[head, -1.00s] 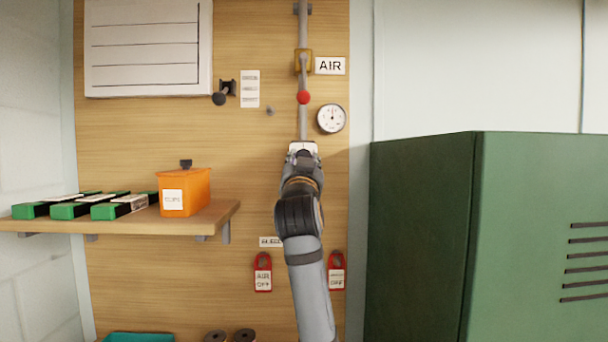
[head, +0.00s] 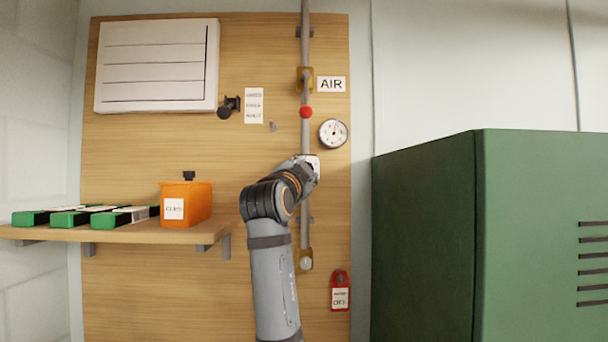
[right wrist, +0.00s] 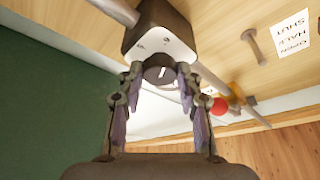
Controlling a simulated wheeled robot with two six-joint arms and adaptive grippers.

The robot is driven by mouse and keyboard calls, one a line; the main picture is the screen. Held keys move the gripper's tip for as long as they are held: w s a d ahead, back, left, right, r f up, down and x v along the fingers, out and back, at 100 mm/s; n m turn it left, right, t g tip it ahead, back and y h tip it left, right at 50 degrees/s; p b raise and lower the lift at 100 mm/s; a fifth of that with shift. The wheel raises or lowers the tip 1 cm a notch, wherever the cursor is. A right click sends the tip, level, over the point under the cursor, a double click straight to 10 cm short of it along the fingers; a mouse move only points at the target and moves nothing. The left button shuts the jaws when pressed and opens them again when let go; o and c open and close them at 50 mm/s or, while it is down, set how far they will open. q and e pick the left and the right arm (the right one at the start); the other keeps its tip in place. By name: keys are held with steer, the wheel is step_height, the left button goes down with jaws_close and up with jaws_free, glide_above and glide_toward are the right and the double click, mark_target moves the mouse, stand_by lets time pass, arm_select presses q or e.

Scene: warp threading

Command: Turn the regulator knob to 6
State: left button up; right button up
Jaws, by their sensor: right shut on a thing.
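The regulator is a dark block with a pale face (right wrist: 165,45) on the grey air pipe, in the right wrist view. Its round dark knob (right wrist: 160,74) with a light mark sits between the two fingers of my right gripper (right wrist: 160,80). The gripper is shut on the knob, one finger on each side. Small marks on the pale face are too small to read. In the head view my right gripper (head: 306,166) covers most of the regulator, and the knob is hidden. My left gripper is not in view.
A round gauge (head: 333,133) and an AIR sign (head: 331,84) are right of the pipe. A red ball (head: 306,112) is above the regulator. A shelf (head: 150,233) with an orange bin (head: 190,205) is left. A green cabinet (head: 420,250) stands right.

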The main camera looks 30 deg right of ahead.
stand_by(0.5)
steer(key=o, duration=1.1)
steer(key=shift+s, duration=0.1)
steer(key=shift+o, duration=0.2)
steer(key=v, duration=0.7)
steer(key=shift+s+a, duration=0.15)
steer(key=shift+a, duration=0.1)
steer(key=shift+d, duration=0.15)
